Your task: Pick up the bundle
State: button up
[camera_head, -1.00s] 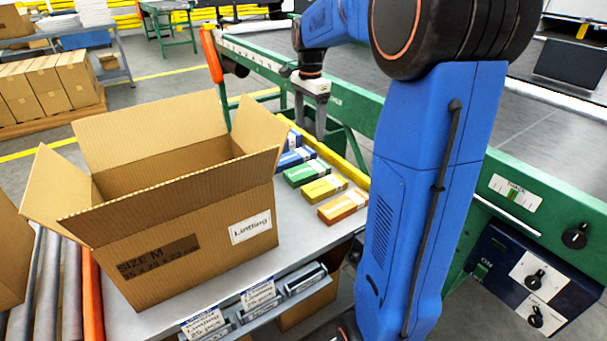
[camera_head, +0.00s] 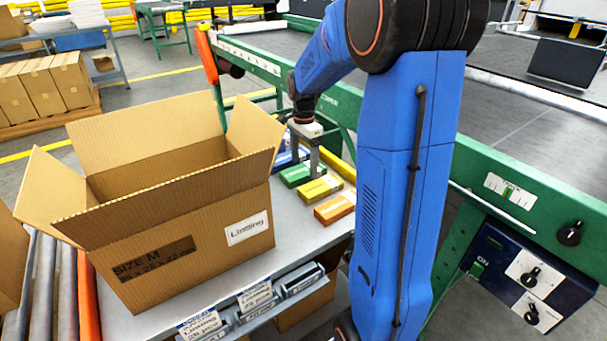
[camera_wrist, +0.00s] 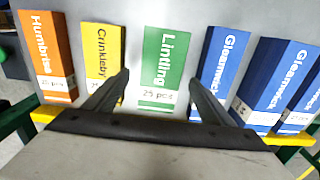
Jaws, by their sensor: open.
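Several flat bundles lie in a row on the grey table. In the wrist view the green "Lintling" bundle (camera_wrist: 165,62) is in the middle, between the two spread fingers of my gripper (camera_wrist: 157,78). The gripper is open and empty; I cannot tell its exact height above the bundle. In the head view my gripper (camera_head: 304,166) hangs over the row by the green bundle (camera_head: 293,177). The yellow "Crinkleby" bundle (camera_wrist: 101,55) and orange "Humbrise" bundle (camera_wrist: 49,55) are to the left in the wrist view. Blue "Gleamwock" bundles (camera_wrist: 217,70) are to the right.
An open carton (camera_head: 190,245) labelled "Lintling" and "SIZE M" stands left of the bundles. A yellow rail (camera_head: 337,163) and a green machine frame (camera_head: 500,195) border the row. Small labelled trays (camera_head: 255,300) sit below the table's front edge.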

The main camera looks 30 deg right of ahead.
aim_at(304, 170)
jog(key=shift+f, duration=1.55)
jog(key=c, duration=1.3)
jog(key=shift+o, duration=0.2)
jog(key=shift+w+r, duration=0.1)
